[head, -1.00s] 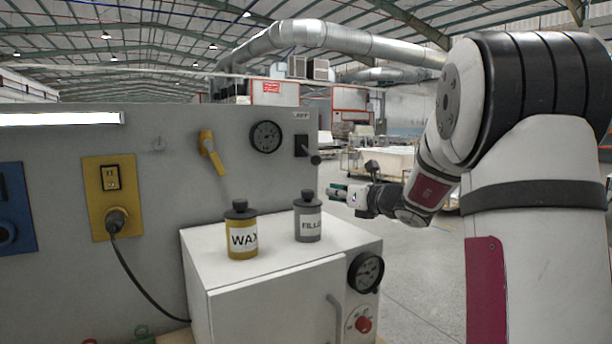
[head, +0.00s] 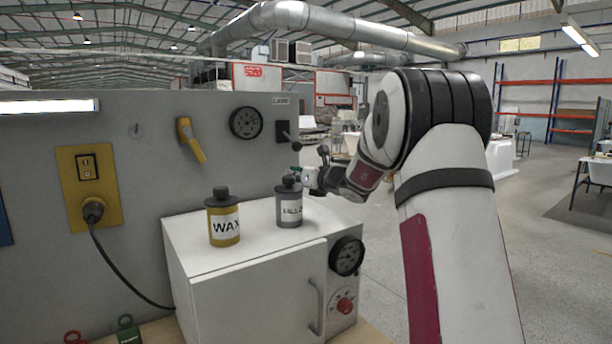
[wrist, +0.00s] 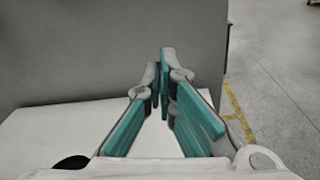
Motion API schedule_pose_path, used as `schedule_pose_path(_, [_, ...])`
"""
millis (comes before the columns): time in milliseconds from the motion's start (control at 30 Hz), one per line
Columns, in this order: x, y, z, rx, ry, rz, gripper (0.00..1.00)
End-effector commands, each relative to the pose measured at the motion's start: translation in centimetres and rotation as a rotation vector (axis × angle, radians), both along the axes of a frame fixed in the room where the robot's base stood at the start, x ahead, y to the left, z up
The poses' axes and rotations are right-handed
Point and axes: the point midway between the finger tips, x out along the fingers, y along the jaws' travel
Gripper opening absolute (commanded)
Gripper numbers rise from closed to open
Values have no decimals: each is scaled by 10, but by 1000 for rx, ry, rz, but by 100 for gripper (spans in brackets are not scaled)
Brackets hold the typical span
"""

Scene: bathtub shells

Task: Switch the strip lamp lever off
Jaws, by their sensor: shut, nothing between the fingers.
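The strip lamp (head: 48,106) on the grey panel at upper left glows white. The lever is a black plate (head: 283,131) with a dark handle ending in a round knob (head: 297,147), under a small label near the panel's right edge. The handle slants down to the right. My gripper (head: 296,173) is just below the knob and close to the grey can; I cannot tell its exact distance from the panel. In the wrist view its green-padded fingers (wrist: 163,62) meet at the tips, empty, before the grey panel. The lever does not show there.
A yellow can marked WAX (head: 223,222) and a grey can (head: 289,207) stand on the white cabinet (head: 245,290) below. Open floor (head: 545,245) lies to the right.

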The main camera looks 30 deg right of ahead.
Motion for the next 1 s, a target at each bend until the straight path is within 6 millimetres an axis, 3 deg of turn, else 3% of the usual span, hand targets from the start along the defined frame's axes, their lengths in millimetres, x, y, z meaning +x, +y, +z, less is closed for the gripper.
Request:
schedule_pose_path(33, [9, 1, -1, 1, 1, 1, 0])
schedule_pose_path(100, [1, -3, 16, -2, -2, -2, 0])
schedule_pose_path(300, [-4, -7, 34, -1, -1, -1, 0])
schedule_pose_path(800, [-5, -8, 38, 0, 2, -1, 0])
schedule_pose_path(1000, [-15, -8, 43, -2, 27, -1, 0])
